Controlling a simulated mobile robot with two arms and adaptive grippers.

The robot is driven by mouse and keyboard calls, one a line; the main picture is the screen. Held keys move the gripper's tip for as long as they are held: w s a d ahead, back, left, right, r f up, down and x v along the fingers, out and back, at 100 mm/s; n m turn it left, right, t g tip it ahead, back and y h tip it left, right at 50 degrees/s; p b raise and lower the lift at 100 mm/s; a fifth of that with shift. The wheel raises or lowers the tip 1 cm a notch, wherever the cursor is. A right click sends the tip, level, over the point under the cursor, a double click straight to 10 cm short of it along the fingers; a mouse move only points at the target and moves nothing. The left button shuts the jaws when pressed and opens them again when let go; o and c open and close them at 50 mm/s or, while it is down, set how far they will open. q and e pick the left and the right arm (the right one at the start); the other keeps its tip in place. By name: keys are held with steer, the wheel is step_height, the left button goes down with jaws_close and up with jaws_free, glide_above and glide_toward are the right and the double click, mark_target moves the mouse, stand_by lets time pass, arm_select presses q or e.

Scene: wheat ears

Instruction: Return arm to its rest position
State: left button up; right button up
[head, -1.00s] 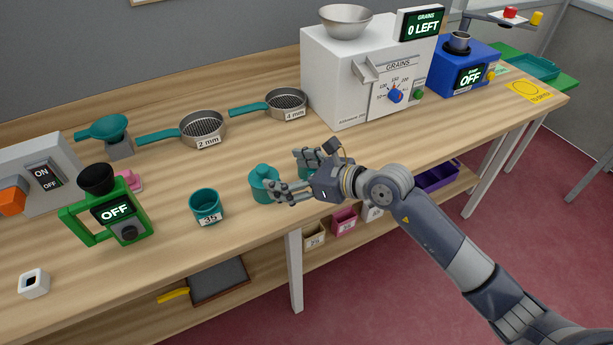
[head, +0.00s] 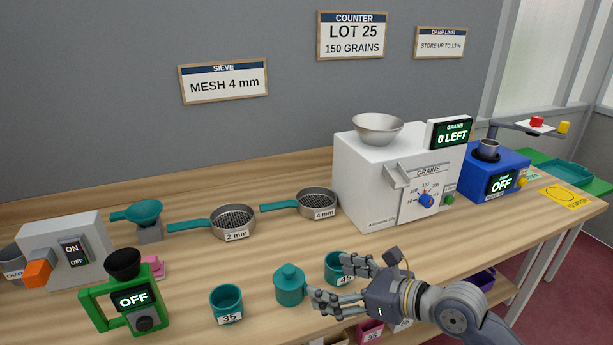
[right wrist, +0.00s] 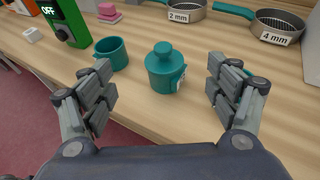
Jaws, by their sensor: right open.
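My right gripper (head: 342,282) is open at the front edge of the wooden table (head: 180,270). Its fingers point left and part around empty space. A lidded teal cup (head: 290,287) stands just beyond the fingertips, and in the right wrist view the lidded cup (right wrist: 164,70) stands upright ahead, between the spread fingers in the picture. An open teal cup (head: 337,268) marked 45 stands behind the upper finger, partly hidden. Another teal cup (head: 227,303) marked 35 stands to the left. My left gripper is not in view.
Two sieves, 2 mm (head: 233,222) and 4 mm (head: 317,204), lie behind the cups. A white grain counter (head: 375,185) reads 0 LEFT; a blue device (head: 490,180) reads OFF. A green device (head: 130,295) and a grey switch box (head: 60,245) stand left.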

steer(key=s+a+r+m+t+y, duration=0.3)
steer(key=a+r+m+y, duration=0.15)
steer(key=r, duration=0.35)
steer(key=d+r+m+t+h, duration=0.6)
steer(key=d+m+t, duration=0.3)
steer(key=m, duration=0.6)
steer(key=s+d+f+m+g+h, duration=0.2)
steer(key=d+f+m+g+h, duration=0.3)
steer(key=d+f+m+h, duration=1.1)
steer(key=s+a+f+m+g+y, duration=0.2)
steer(key=s+f+m+g, duration=0.15)
steer(key=s+f, duration=0.2)
steer(key=s+a+f+m+g+y, duration=0.25)
steer(key=s+f+g, duration=0.2)
steer(key=f, duration=0.25)
steer(key=s+a+f+m+g+y, duration=0.1)
steer(key=s+a+f+g+y, duration=0.15)
steer(key=s, duration=0.35)
steer(key=s+a+f+m+g+y, duration=0.1)
steer(key=s+a+f+g, duration=0.15)
steer(key=s, duration=0.45)
step_height(320, 180, down, 26)
steer(key=s+d+f+g, duration=0.1)
steer(key=s+f, duration=0.7)
steer(key=s+d+f+g, duration=0.1)
steer(key=s+d+f, duration=0.1)
steer(key=s+f, duration=0.7)
steer(key=shift+s+d+h, duration=0.25)
steer(key=shift+d+h, duration=0.05)
steer(key=shift+h, duration=0.15)
